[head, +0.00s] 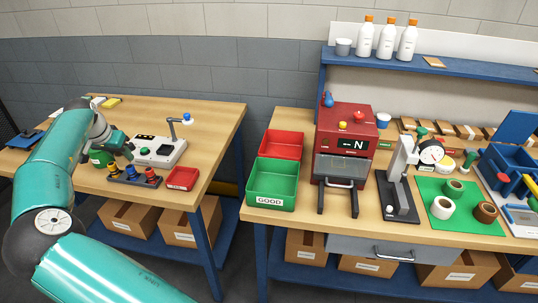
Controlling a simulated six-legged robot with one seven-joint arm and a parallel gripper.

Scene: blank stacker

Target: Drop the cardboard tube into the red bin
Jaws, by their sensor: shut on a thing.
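The red bin (281,145) stands empty at the left end of the right-hand bench, behind a green bin (272,183) labelled GOOD. My gripper (122,152) is over the left-hand bench, beside a black rack with coloured knobs. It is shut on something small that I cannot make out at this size. Two pale rolls with brown cores, one at the back (454,188) and one in front (441,207), stand on a green mat with a brown roll (486,212). I cannot tell which thing is the cardboard tube. My gripper is well left of the red bin.
A small red tray (182,178) and a white device with a blue-topped stalk (158,150) are near my gripper. A gap of floor separates the two benches. A red machine (345,135) stands right of the bins, then a dial gauge stand (398,180).

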